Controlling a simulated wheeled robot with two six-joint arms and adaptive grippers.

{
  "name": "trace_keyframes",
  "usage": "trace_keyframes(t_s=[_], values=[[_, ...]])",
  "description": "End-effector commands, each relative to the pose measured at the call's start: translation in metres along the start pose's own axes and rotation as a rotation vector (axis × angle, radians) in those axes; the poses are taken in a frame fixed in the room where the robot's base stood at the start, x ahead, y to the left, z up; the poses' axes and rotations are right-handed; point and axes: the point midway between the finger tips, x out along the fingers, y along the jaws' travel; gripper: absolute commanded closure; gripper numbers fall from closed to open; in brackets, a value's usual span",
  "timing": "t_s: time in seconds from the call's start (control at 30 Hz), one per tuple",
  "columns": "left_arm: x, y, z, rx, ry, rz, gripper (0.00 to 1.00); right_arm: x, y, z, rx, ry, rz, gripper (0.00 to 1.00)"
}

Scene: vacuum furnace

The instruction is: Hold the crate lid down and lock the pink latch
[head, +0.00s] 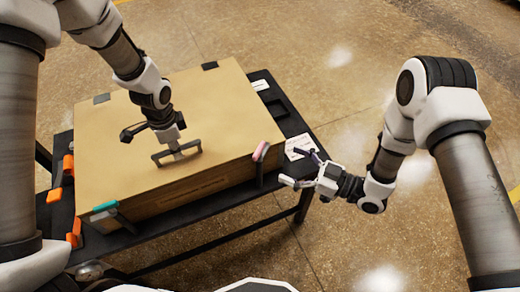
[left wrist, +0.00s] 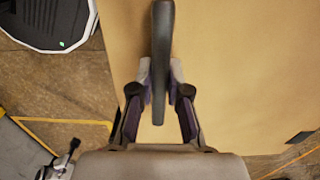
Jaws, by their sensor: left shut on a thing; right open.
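The tan crate (head: 205,185) stands on a black table with its lid (head: 225,110) down on it. My left gripper (head: 178,151) is shut on the dark handle (head: 160,157) of the lid. In the left wrist view its fingers (left wrist: 160,88) sit on both sides of the handle (left wrist: 162,40). The pink latch (head: 260,151) is at the right end of the crate's front edge, its pink tip level with the lid's edge. I cannot tell whether it is locked. My right gripper (head: 292,167) is open and empty, a little right of the pink latch and apart from it.
A teal latch (head: 104,207) is at the front left of the crate. Orange clamp-like things (head: 74,234) lie at the table's left edge. The floor right of the table is clear.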

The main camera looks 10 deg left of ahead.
Motion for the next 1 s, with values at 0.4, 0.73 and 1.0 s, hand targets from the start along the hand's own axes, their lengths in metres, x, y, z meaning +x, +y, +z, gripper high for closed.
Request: trace_keyframes(t_s=[0.4, 0.73, 1.0], values=[[-0.001, -0.006, -0.003, 0.002, 0.01, -0.016, 1.0, 0.086, -0.001, 0.001, -0.002, 0.001, -0.003, 0.12], [-0.001, -0.006, -0.003, 0.002, 0.01, -0.016, 1.0, 0.091, 0.0, 0.0, -0.002, 0.002, -0.001, 0.2], [-0.001, -0.006, -0.003, 0.002, 0.01, -0.016, 1.0, 0.091, -0.001, 0.001, -0.001, 0.002, -0.004, 0.73]])
